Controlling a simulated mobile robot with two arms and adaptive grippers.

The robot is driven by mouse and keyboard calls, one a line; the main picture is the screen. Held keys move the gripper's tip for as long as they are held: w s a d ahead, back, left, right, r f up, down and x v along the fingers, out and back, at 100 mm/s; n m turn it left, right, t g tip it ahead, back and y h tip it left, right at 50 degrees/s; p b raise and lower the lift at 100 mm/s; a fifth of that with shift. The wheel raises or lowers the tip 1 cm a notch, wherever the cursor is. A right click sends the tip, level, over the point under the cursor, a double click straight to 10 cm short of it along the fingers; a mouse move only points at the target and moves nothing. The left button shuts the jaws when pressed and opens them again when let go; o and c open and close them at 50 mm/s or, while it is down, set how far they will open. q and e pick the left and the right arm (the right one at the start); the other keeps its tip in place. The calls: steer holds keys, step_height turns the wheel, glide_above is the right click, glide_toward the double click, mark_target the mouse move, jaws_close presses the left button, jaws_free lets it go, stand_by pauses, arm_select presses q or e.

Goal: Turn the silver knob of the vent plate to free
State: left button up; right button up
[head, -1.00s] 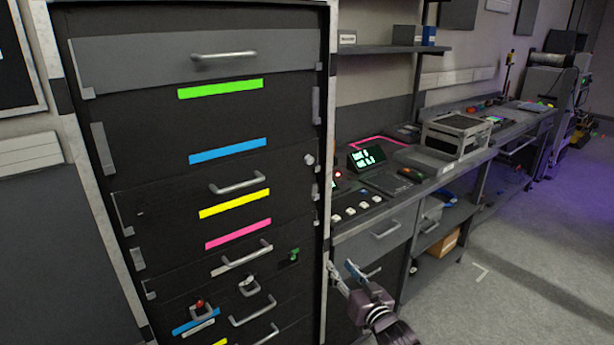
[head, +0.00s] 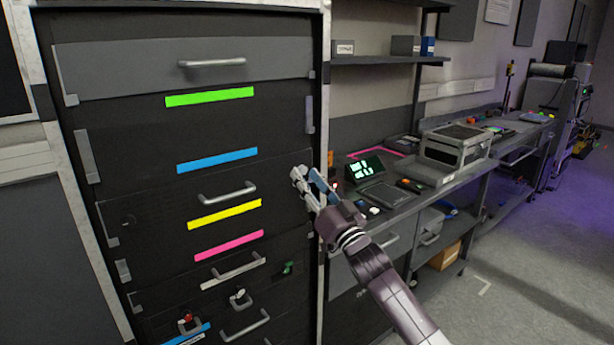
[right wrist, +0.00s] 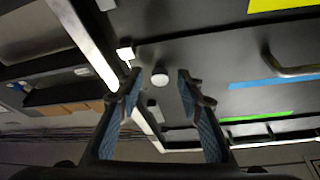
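A round silver knob (right wrist: 159,77) stands on the dark plate (right wrist: 215,60) near its edge in the right wrist view. My right gripper (right wrist: 160,92) is open, with one finger on each side of the knob in that picture; I see no contact. In the head view my right gripper (head: 307,185) is at the right edge of the cabinet front and hides the knob. Another silver knob (head: 238,297) sits lower on the cabinet. I cannot read a label that names the vent plate. My left gripper is not in view.
The dark cabinet (head: 110,190) has several bar handles and coloured strips. A green knob (head: 288,267) and a red knob (head: 187,318) sit low on it. A workbench (head: 430,200) with a metal case (head: 455,147) stands to the right.

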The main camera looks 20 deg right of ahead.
steer(key=shift+w+a+r, duration=0.1)
steer(key=shift+w, duration=0.15)
jaws_close()
